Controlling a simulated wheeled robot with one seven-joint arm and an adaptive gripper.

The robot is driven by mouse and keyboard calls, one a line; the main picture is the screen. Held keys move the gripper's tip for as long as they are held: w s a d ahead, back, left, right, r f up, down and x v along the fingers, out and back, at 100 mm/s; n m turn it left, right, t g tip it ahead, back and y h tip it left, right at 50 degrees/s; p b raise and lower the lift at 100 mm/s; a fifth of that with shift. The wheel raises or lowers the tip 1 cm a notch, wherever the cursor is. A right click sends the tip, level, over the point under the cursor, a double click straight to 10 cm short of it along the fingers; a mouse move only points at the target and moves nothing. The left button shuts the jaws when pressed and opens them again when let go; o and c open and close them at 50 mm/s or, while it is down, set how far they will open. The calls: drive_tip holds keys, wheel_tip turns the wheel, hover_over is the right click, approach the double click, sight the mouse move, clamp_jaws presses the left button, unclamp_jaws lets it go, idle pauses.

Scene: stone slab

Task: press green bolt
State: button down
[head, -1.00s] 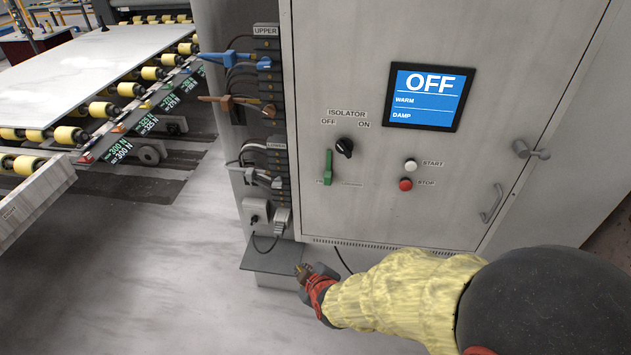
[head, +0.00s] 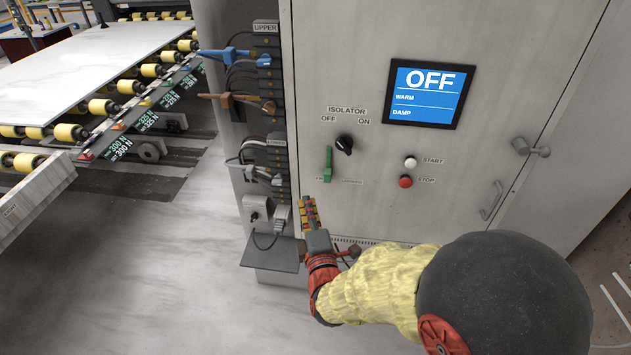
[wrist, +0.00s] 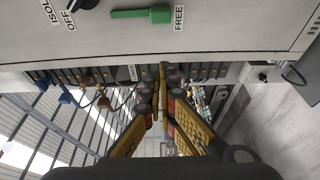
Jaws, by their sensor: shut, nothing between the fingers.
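The green bolt (head: 328,164) is an upright green bar on the cabinet front, below and left of the black isolator knob (head: 344,144). In the wrist view the green bolt (wrist: 141,14) lies sideways near the top, with the word FREE beside it. My gripper (head: 308,200) is below and a little left of the bolt in the head view, apart from it. In the wrist view my gripper (wrist: 161,70) points toward the terminal strip side, its fingers together and empty.
The grey cabinet (head: 460,190) carries an OFF screen (head: 426,93), a white start button (head: 410,162) and a red stop button (head: 405,181). Clips and cables hang on the terminal strip (head: 277,160) at left. A dark shelf (head: 268,254) juts out below. A door handle (head: 491,200) protrudes at right.

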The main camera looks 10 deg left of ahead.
sight(330, 179)
drive_tip(key=x, duration=1)
drive_tip(key=shift+w+a, duration=0.1)
drive_tip(key=shift+w, duration=0.1)
drive_tip(key=d, duration=0.3)
drive_tip(key=shift+s+d, duration=0.35)
drive_tip(key=shift+w+d, duration=0.1)
drive_tip(key=shift+d, duration=0.05)
drive_tip(key=shift+d, duration=0.15)
drive_tip(key=shift+d+b, duration=0.65)
drive_tip(key=shift+d, duration=1.55)
drive_tip(key=shift+f, duration=0.1)
